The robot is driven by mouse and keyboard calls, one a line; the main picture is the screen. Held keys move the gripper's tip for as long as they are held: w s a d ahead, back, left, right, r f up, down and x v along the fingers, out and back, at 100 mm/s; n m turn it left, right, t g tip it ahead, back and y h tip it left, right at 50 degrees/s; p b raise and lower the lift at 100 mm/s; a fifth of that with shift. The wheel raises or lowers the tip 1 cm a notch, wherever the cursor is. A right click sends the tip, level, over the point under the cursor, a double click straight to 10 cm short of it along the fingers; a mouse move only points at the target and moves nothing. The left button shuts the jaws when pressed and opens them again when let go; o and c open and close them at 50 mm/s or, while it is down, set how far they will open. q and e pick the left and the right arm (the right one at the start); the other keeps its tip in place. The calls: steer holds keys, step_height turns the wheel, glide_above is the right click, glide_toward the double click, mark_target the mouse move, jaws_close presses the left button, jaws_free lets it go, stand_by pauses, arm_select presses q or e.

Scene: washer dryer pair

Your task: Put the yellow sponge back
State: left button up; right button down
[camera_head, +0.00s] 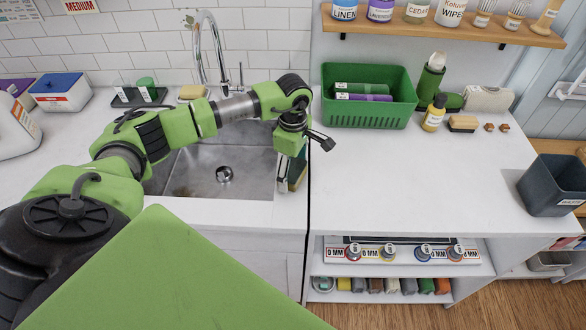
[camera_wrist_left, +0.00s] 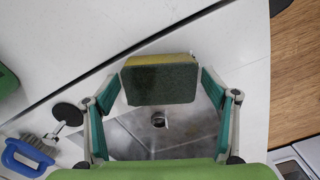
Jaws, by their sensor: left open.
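The yellow sponge (camera_wrist_left: 160,83) has a dark green scouring face and shows between the two fingertips in the left wrist view. A narrow strip of it (camera_head: 299,172) shows in the head view at the sink's right edge, partly hidden by my gripper. My left gripper (camera_head: 288,178) points down there. In the left wrist view, my left gripper (camera_wrist_left: 161,88) is open, with a finger on each side of the sponge and small gaps visible. I cannot tell whether the sponge rests on anything. My right gripper is not in view.
The sink (camera_head: 225,180) lies beneath my left arm. Another yellowish block (camera_head: 192,92) sits behind the sink, near the faucet (camera_head: 205,45). A green basket (camera_head: 367,110), bottles and brushes stand at the back right. A dark bin (camera_head: 553,185) stands at the right. The right countertop's middle is clear.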

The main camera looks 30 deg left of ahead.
mark_target(293, 168)
arm_select(q)
step_height(293, 168, up, 12)
steer(key=b, duration=0.3)
stand_by(0.5)
